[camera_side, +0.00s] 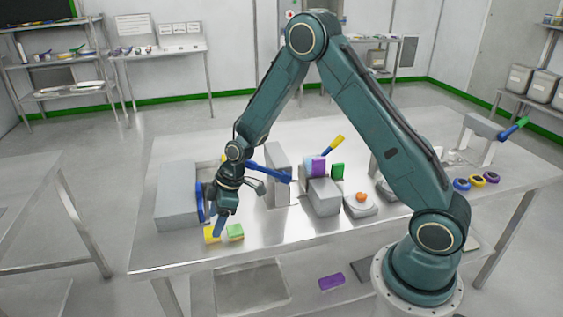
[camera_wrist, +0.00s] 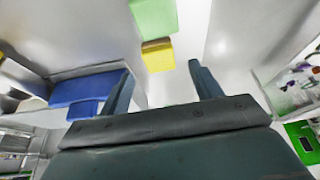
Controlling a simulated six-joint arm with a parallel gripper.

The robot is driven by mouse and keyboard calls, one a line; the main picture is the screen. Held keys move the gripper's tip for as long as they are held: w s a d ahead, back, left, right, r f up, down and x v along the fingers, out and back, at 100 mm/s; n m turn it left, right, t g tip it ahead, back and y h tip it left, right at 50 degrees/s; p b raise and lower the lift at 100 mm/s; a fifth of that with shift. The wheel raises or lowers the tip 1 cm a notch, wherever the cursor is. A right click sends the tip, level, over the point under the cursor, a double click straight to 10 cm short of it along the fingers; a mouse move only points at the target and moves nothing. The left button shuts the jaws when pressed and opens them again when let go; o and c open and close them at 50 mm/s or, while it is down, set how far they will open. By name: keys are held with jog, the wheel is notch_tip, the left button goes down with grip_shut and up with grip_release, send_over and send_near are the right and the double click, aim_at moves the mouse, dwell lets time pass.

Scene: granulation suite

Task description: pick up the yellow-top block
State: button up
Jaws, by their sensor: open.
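The yellow-top block (camera_side: 211,234) is on the metal table near its front edge in the side view, beside a light green block (camera_side: 235,232). In the wrist view the yellow block (camera_wrist: 158,55) shows beyond my fingertips, in line with the gap between them, with the green block (camera_wrist: 153,14) just past it. My gripper (camera_side: 220,226) points down close to the two blocks, and its finger partly covers the space between them in the side view. In the wrist view my gripper (camera_wrist: 161,68) has its two fingers wide apart, with nothing between them.
A grey box (camera_side: 176,195) with a blue part (camera_side: 200,206) stands just left of my gripper; the blue part (camera_wrist: 88,88) also shows left of my fingers in the wrist view. Grey fixtures with a purple block (camera_side: 318,167) and a green block (camera_side: 337,171) stand to the right.

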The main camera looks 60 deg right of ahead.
jog(key=shift+x, duration=1.7)
jog(key=shift+s, duration=0.1)
jog(key=shift+c, duration=0.2)
jog(key=c, duration=1)
